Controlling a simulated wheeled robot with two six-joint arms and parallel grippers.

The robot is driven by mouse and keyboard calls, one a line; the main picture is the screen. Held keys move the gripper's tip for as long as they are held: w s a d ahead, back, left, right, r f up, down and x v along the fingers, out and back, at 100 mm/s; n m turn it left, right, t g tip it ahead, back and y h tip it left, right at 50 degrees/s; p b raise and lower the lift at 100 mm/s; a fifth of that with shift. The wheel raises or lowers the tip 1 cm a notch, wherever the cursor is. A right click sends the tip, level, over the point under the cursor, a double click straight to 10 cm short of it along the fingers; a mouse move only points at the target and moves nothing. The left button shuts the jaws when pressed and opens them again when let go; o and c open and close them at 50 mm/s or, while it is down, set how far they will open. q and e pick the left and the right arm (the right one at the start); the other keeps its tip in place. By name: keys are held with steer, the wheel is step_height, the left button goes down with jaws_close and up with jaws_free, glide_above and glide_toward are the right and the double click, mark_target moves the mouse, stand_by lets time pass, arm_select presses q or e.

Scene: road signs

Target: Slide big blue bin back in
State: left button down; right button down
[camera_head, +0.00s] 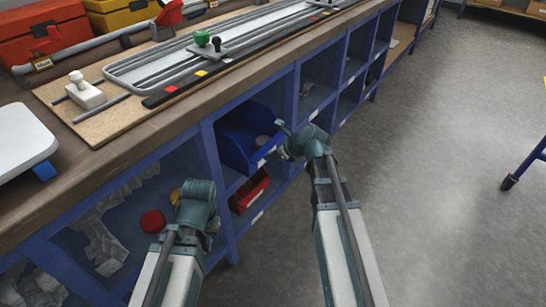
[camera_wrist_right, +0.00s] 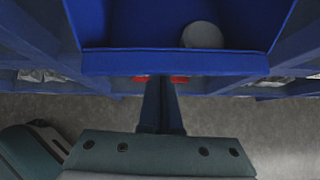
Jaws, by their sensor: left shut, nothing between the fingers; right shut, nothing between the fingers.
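The big blue bin (camera_head: 237,143) sits in an upper compartment of the blue shelving under the bench, its front toward the aisle. In the right wrist view its front wall (camera_wrist_right: 175,63) spans the upper middle, with a round grey object (camera_wrist_right: 203,36) inside. My right gripper (camera_head: 284,138) is shut and empty close to the bin's front; its fingers (camera_wrist_right: 161,105) point at the front wall. I cannot tell whether they touch it. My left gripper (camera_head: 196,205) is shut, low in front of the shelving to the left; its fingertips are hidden.
A red bin (camera_head: 249,192) sits in the compartment below. A red round object (camera_head: 153,222) and grey pieces lie in the left compartment. The wooden bench top (camera_head: 75,165) overhangs the shelves. The grey floor (camera_head: 430,170) at right is clear, except for a blue wheeled frame (camera_head: 526,163).

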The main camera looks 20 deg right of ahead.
mark_target(262, 151)
steer(key=w+a, duration=0.1)
steer(key=w, duration=0.1)
steer(key=w+a, duration=0.3)
steer(key=w, duration=0.1)
steer(key=shift+w+a, duration=0.3)
steer(key=shift+s+d, duration=0.3)
steer(key=shift+s, duration=0.15)
steer(key=s+d, duration=0.1)
steer(key=s, duration=0.1)
steer(key=shift+s+d, duration=0.35)
steer(key=shift+s, duration=0.05)
steer(key=p+v, duration=0.6)
steer(key=v, duration=0.2)
steer(key=shift+w+r, duration=0.15)
steer(key=shift+p+v, duration=0.55)
steer(key=shift+v, duration=0.3)
steer(key=shift+d, duration=0.1)
